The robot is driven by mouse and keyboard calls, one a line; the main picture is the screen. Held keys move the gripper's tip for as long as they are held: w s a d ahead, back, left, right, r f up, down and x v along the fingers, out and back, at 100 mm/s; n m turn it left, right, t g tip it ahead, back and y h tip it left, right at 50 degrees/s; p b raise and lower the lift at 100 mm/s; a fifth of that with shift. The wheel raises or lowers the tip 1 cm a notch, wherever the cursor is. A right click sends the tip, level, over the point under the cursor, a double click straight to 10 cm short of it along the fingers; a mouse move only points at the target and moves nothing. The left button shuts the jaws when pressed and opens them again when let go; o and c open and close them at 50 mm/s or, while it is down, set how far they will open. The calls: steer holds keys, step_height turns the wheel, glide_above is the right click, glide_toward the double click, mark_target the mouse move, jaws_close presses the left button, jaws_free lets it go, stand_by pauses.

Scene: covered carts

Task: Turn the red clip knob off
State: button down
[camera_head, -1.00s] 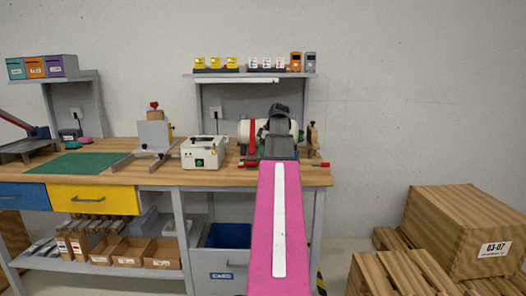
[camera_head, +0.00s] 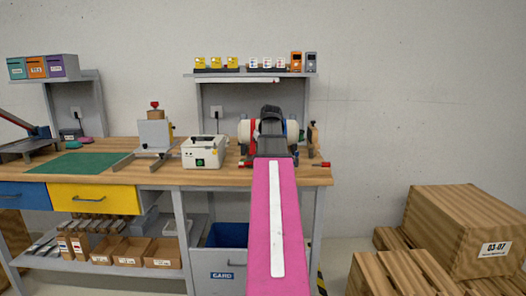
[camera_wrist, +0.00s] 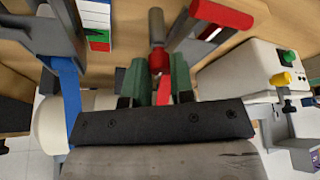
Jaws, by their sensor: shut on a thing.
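In the wrist view the red knob (camera_wrist: 158,62) sits between the green-padded fingers of my gripper (camera_wrist: 160,78), which is shut on it. A grey rod rises from the knob. In the head view my arm and dark wrist (camera_head: 272,145) hide the knob and the fingertips. A white cylindrical machine (camera_head: 292,131) lies behind my wrist on the right part of the bench. In the wrist view a blue strap (camera_wrist: 66,90) crosses a white rounded body (camera_wrist: 48,125).
A white box with a green switch (camera_head: 203,152) stands left of my wrist; it also shows in the wrist view (camera_wrist: 237,68). A red-handled part (camera_wrist: 222,14) is close to the knob. A shelf (camera_head: 235,76) overhangs the back. Wooden crates (camera_head: 462,235) stand right of the bench.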

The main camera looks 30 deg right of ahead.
steer(key=shift+m+h, duration=0.3)
steer(key=shift+m, duration=0.6)
steer(key=c, duration=1)
jaws_free()
steer(key=v, duration=1)
steer(key=shift+a+r, duration=0.1)
steer(key=shift+r, duration=0.3)
